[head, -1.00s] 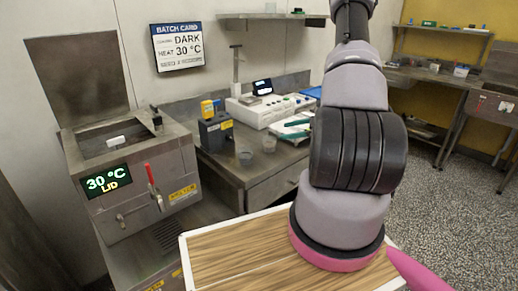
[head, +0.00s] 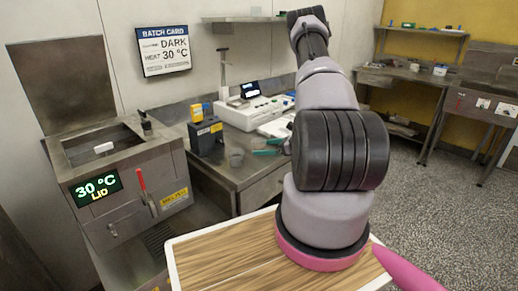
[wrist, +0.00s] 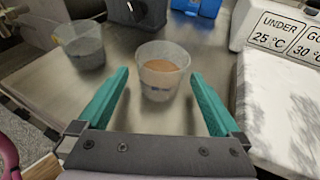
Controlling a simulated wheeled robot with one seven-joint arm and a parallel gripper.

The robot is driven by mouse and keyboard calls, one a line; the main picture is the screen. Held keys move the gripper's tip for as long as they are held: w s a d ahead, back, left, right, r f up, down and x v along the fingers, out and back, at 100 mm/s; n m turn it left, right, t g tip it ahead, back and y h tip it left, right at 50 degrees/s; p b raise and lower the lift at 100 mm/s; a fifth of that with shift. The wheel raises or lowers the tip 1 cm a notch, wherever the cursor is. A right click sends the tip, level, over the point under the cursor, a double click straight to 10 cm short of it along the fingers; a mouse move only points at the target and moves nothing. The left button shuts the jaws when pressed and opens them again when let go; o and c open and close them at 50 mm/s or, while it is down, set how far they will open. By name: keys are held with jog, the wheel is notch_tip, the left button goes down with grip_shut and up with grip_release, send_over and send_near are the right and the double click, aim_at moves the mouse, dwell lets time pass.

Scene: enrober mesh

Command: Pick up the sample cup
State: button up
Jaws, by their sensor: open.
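In the wrist view a clear cup (wrist: 163,72) with brown contents stands upright on the metal bench, centred ahead of my gripper. My gripper (wrist: 160,78) is open, its two teal fingers apart on either side of the cup's near part, with nothing held. A second clear cup (wrist: 82,46), seemingly empty, stands to the left. In the head view one cup (head: 236,157) shows on the bench left of my teal fingers (head: 268,147); the other cup is not clearly visible there. I cannot tell from labels which one is the sample cup.
A white unit with temperature labels (wrist: 285,40) stands close on the right in the wrist view. A dark device (wrist: 137,12) and a blue object (wrist: 197,7) stand behind the cups. The melter (head: 125,180) with its raised lid is left of the bench.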

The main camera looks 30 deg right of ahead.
jog(key=shift+x, duration=1.1)
jog(key=c, duration=1.5)
